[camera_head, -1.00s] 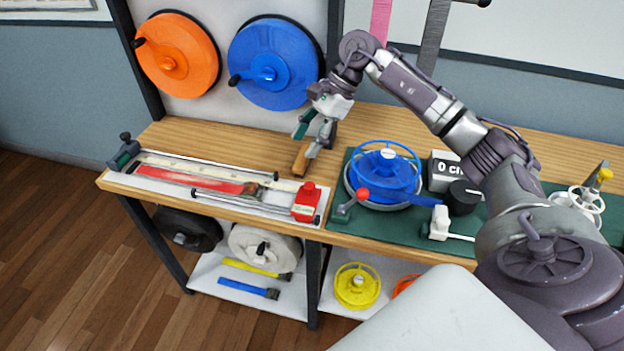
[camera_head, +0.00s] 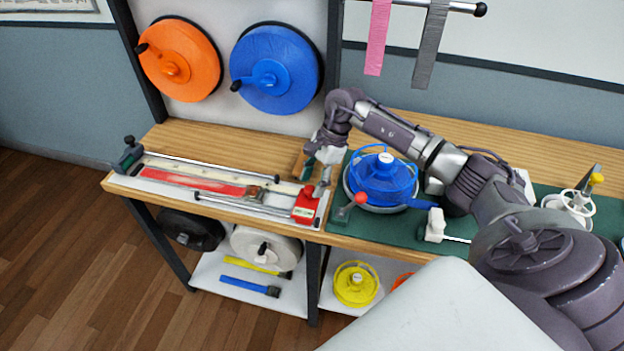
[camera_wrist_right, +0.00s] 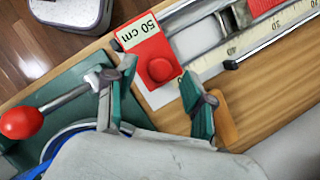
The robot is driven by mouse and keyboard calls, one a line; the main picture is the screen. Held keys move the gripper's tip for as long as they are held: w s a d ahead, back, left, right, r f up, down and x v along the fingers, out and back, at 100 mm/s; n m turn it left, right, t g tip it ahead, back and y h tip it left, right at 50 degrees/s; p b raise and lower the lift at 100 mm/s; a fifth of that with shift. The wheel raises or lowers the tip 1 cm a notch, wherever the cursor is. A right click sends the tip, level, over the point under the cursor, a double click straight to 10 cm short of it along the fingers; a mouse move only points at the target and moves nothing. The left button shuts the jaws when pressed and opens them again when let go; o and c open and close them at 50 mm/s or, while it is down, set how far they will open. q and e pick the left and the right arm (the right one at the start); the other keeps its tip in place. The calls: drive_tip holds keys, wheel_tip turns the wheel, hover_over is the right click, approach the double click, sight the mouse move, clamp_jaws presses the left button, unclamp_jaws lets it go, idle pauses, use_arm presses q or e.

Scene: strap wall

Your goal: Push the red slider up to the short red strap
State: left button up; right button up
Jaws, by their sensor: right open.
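The red slider (camera_head: 305,208) stands at the right end of the measuring rail (camera_head: 150,188) near the bench's front edge. In the right wrist view the red slider (camera_wrist_right: 142,45) carries a "50 cm" label and a round red knob. The short red strap (camera_head: 205,184) lies flat along the rail, left of the slider, with a gap between them. Its end also shows in the wrist view (camera_wrist_right: 262,6). My right gripper (camera_head: 316,178) is open just behind and above the slider. In the wrist view its green-padded fingers (camera_wrist_right: 149,80) are spread either side of the knob; contact is unclear.
Right of the slider are a red-knobbed lever (camera_head: 360,199) and a blue reel (camera_head: 382,180) on a green mat (camera_head: 385,228). A wooden block (camera_wrist_right: 226,118) lies behind the slider. Orange (camera_head: 180,60) and blue (camera_head: 275,68) reels hang on the wall.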

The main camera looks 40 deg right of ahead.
drive_tip(key=shift+a+f, duration=0.2)
drive_tip(key=shift+f, duration=0.25)
clamp_jaws()
